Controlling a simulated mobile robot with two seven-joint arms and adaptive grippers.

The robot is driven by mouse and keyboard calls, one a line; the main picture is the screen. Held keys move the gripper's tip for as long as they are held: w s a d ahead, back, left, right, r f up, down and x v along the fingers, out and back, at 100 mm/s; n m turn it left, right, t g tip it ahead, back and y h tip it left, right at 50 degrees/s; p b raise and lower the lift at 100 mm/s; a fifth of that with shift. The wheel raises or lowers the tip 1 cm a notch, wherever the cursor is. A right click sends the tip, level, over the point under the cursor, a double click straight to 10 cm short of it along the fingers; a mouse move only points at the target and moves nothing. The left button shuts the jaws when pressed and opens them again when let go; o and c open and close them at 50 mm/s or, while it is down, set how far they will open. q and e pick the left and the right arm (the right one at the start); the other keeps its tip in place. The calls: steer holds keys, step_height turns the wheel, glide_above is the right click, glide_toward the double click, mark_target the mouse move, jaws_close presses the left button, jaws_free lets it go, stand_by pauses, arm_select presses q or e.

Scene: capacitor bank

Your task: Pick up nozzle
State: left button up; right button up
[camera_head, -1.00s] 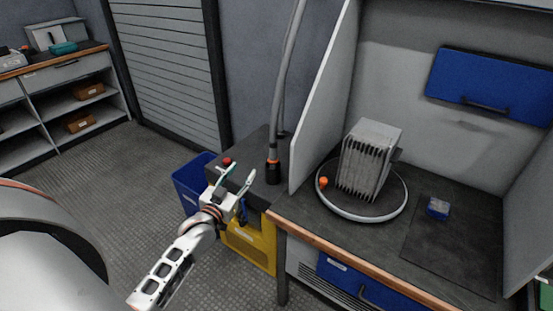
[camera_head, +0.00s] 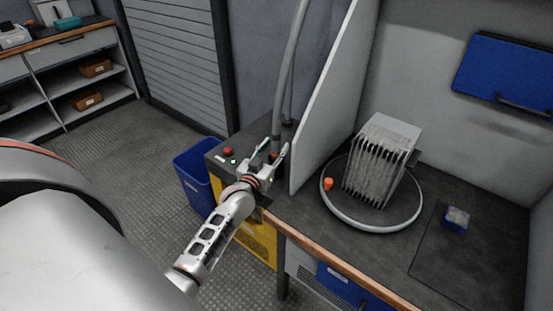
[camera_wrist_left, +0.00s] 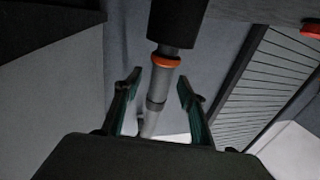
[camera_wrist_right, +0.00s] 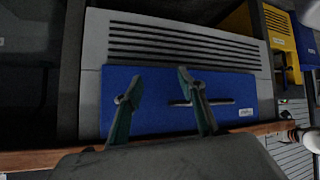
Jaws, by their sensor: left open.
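The nozzle (camera_head: 277,130) is a grey tube at the lower end of a hanging hose. It stands upright over the dark-topped cabinet (camera_head: 225,147). In the left wrist view the nozzle (camera_wrist_left: 158,86) shows its orange ring and black end. My left gripper (camera_head: 275,145) is open in front of it, with the grey tube showing between the fingertips in the left wrist view. I cannot tell whether they touch it. The gripper partly hides the nozzle's lower end in the head view. My right gripper (camera_wrist_right: 160,80) is open and empty, facing a blue drawer (camera_wrist_right: 220,103).
A pale partition (camera_head: 328,100) stands close right of the nozzle. A blue bin (camera_head: 192,180) stands left of the cabinet. Floor at left is clear.

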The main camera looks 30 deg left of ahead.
arm_select(q)
steer(key=shift+w+a+f, duration=0.1)
steer(key=shift+w+f, duration=0.05)
steer(key=shift+w, duration=0.4)
steer(key=shift+w+a, duration=0.1)
steer(key=shift+w, duration=0.2)
jaws_close()
arm_select(e)
steer(key=shift+w+r, duration=0.2)
steer(key=shift+w, duration=0.25)
